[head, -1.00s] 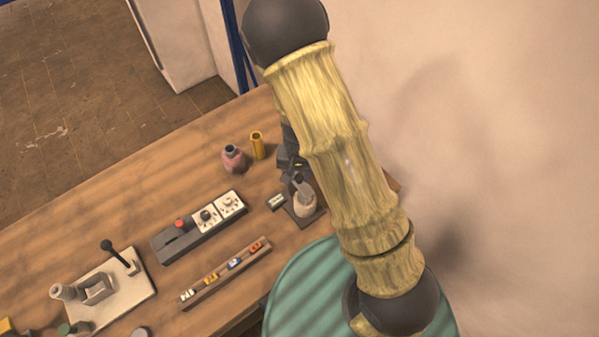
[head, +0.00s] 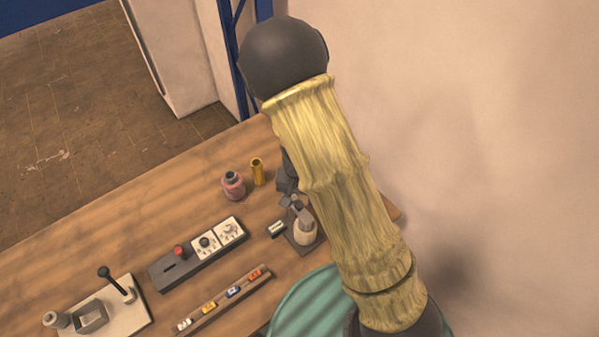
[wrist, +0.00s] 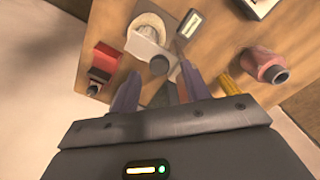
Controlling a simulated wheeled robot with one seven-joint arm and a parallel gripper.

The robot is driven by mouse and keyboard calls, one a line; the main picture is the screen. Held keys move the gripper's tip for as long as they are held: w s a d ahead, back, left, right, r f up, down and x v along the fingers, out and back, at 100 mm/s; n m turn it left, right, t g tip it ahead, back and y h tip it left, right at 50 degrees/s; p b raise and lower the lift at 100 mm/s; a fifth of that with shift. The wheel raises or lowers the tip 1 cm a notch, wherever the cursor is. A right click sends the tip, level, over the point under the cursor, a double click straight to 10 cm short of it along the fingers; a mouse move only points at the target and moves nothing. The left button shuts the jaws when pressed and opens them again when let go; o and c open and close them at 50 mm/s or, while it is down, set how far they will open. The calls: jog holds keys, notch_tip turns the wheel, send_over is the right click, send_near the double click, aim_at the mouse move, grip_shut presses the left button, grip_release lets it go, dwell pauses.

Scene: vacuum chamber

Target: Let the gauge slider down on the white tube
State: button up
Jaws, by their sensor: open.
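The white tube (head: 305,236) stands upright on a dark base plate on the bench. It also shows from above as a pale round shape in the wrist view (wrist: 152,24). A pale grey slider (wrist: 143,44) with a darker round knob sits around or against the tube; its exact height is hard to tell. My gripper (wrist: 158,88) is open, its two purple-grey fingers apart, just on the near side of the slider. I cannot tell whether a finger touches it. In the head view my arm partly hides the gripper.
A small display (wrist: 189,23) lies beside the tube. A pink bottle (head: 233,185) and a yellow cylinder (head: 258,171) stand close by. A red block (wrist: 102,62) is on the other side. A switch panel (head: 200,252) and a rail of small coloured pieces (head: 225,299) are further left.

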notch_tip(320, 180, up, 15)
jog(key=shift+r, duration=0.2)
dwell(0.6)
jog(key=s+d+f+n+t+b, duration=0.2)
jog(key=s+d+f+b, duration=0.2)
jog(key=d, duration=0.8)
jog(key=s+b, duration=0.2)
jog(key=s, duration=0.1)
jog(key=shift+d+t, duration=0.25)
jog(key=shift+t, duration=0.05)
jog(key=shift+s, duration=0.15)
dwell(0.7)
